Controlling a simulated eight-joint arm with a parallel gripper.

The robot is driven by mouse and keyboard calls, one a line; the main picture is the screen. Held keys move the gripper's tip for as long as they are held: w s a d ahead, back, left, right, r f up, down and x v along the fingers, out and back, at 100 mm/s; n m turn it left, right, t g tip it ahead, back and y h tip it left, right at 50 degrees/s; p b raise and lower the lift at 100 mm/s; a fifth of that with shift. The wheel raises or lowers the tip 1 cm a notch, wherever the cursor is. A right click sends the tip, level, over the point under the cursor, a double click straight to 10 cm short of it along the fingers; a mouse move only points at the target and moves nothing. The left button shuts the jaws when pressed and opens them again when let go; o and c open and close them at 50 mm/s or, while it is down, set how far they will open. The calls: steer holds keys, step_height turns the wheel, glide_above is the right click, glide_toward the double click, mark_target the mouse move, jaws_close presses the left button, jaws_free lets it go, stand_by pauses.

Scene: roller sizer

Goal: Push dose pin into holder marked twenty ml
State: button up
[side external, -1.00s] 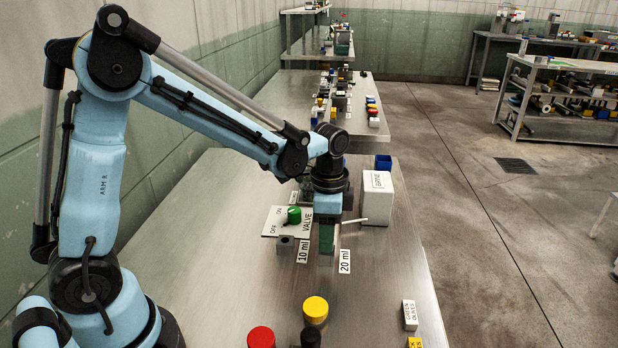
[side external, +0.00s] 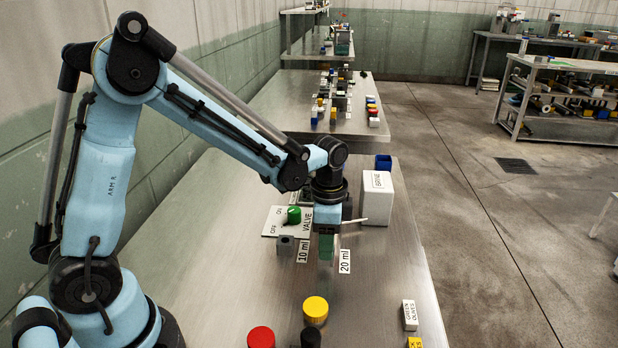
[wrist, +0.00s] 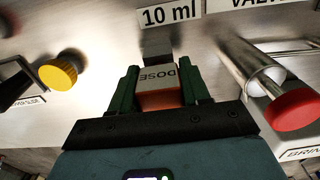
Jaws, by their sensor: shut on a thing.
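My gripper (side external: 326,256) is low over the bench, beside the 20 ml label (side external: 344,261). In the wrist view its green fingers (wrist: 158,90) are shut on the dose pin (wrist: 157,74), a grey block marked DOSE with an orange part between the fingers. A grey holder block (side external: 285,245) stands left of the 10 ml label (side external: 303,251). In the wrist view a grey block (wrist: 157,42) shows just beyond the pin, by the 10 ml label (wrist: 171,15). The holder at the 20 ml label is not clearly visible, and I cannot tell whether the pin touches it.
The valve plate with its green knob (side external: 294,215) is behind and left of my gripper. A white brine box (side external: 378,206) stands behind and right. Yellow (side external: 316,308) and red (side external: 261,337) round-topped things stand in front.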

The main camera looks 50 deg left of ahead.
steer(key=shift+f, duration=0.6)
steer(key=o, duration=1.1)
step_height(320, 180, up, 12)
steer(key=shift+r, duration=0.1)
steer(key=s+a+n+t, duration=0.1)
steer(key=s+n+t, duration=0.6)
steer(key=s+n, duration=0.2)
steer(key=shift+s+a, duration=0.2)
steer(key=shift+s, duration=0.3)
